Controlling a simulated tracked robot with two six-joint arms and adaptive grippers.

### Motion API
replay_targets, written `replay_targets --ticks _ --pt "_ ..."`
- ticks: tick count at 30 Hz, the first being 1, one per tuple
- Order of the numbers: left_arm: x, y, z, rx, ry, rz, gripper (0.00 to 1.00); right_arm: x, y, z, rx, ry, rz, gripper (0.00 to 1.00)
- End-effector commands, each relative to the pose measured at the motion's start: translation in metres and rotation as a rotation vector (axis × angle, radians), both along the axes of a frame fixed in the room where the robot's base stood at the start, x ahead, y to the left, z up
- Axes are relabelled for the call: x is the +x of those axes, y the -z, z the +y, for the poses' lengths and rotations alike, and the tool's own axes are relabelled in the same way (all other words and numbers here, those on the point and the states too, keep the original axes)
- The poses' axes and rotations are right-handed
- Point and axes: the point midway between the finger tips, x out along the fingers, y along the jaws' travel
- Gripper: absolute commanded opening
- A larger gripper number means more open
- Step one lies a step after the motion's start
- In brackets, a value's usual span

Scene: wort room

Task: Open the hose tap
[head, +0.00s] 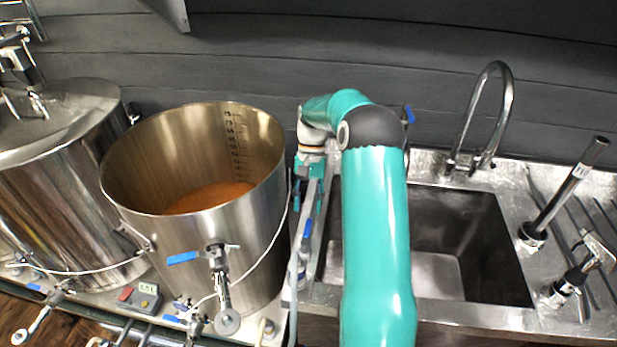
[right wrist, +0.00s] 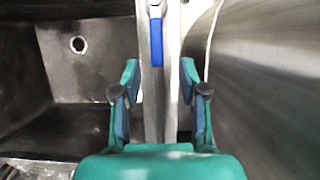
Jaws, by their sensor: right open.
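A tap with a blue lever (head: 307,228) sits on the narrow strip between the big steel pot and the sink; I take it for the hose tap. In the right wrist view its blue lever (right wrist: 156,42) lies along the grey pipe, ahead of the fingertips and near the middle of the gap. My right gripper (head: 310,203) reaches down between pot and sink, just behind the lever. In the right wrist view the gripper (right wrist: 160,78) is open, with nothing between its fingers. My left gripper is out of view.
The open steel pot (head: 135,217) stands close on the left, with its own blue-handled valve (head: 183,258). The sink (head: 455,230) is on the right, partly behind my arm, with a curved faucet (head: 506,90). A lidded vessel (head: 60,200) stands far left.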

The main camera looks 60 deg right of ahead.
Motion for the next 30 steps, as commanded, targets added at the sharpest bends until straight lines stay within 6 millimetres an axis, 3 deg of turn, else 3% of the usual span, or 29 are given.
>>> replay_targets --ticks 6,12,30 --pt "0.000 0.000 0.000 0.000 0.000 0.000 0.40 0.009 -0.040 -0.016 -0.001 -0.001 -0.002 0.43" --pt "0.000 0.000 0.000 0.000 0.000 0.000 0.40 0.013 -0.062 -0.025 0.001 -0.003 -0.001 0.43" --pt "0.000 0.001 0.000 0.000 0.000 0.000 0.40 0.014 -0.071 -0.027 0.004 -0.004 0.001 0.43"
